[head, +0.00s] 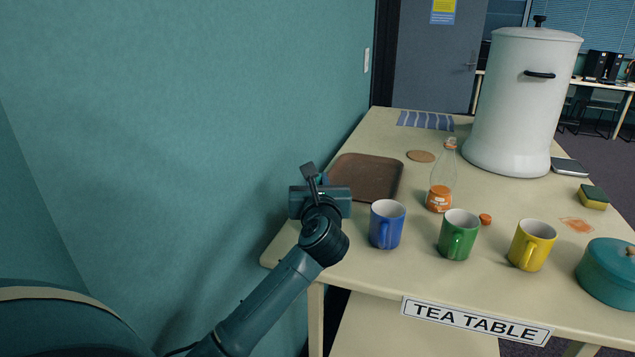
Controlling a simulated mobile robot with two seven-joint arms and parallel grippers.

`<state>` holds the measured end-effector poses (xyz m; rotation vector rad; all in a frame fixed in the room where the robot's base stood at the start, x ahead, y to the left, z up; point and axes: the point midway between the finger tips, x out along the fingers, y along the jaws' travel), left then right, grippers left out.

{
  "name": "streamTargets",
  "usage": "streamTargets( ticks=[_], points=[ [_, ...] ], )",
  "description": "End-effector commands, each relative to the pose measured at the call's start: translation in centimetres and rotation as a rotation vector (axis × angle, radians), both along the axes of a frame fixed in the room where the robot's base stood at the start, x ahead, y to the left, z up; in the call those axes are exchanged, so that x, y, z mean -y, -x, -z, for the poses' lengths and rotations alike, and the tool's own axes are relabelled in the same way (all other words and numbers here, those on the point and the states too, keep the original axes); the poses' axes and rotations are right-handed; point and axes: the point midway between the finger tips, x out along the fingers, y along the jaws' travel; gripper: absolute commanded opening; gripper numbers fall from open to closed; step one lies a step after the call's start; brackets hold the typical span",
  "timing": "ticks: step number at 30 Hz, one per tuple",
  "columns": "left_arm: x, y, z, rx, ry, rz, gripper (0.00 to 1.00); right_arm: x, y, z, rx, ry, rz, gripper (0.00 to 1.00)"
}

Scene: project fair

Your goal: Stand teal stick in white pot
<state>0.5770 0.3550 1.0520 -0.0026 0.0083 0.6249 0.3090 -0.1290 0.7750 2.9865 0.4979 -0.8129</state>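A large white pot (521,100) stands upright at the back right of the tea table, its lid on and a dark handle on its side. I cannot make out a teal stick in the head view. My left gripper (313,176) is over the table's left edge, at the near left corner of the brown tray, well apart from the white pot. My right gripper is out of view.
A brown tray (372,180) lies beyond my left gripper. Blue (386,224), green (458,235) and yellow (531,246) mugs line the front. A bottle (442,178) stands between them and the white pot. A teal lidded pot (607,277) is at the right. A wall (200,120) bounds the left.

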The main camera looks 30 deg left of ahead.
Motion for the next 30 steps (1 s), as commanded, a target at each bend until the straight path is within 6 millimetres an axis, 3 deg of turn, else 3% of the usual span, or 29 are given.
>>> streamTargets(
  ticks=[4, 5, 12, 22, 30],
  points=[
    [0.0, 0.0, 0.4, 0.000, 0.000, 0.000, 0.00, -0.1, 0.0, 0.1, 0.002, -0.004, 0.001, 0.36],
    [0.0, 0.0, 0.3, 0.001, -0.001, 0.000, 0.17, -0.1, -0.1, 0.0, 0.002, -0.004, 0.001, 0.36],
    [0.0, 0.0, 0.3, 0.000, 0.000, 0.000, 0.36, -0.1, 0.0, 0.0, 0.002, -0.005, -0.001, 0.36],
    [0.2, 0.2, -0.1, 0.000, 0.001, 0.001, 0.36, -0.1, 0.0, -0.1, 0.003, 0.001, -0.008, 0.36],
    [3.2, 4.3, 0.1, 0.000, 0.005, 0.004, 0.36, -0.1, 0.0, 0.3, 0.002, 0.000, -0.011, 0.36]
  ],
)
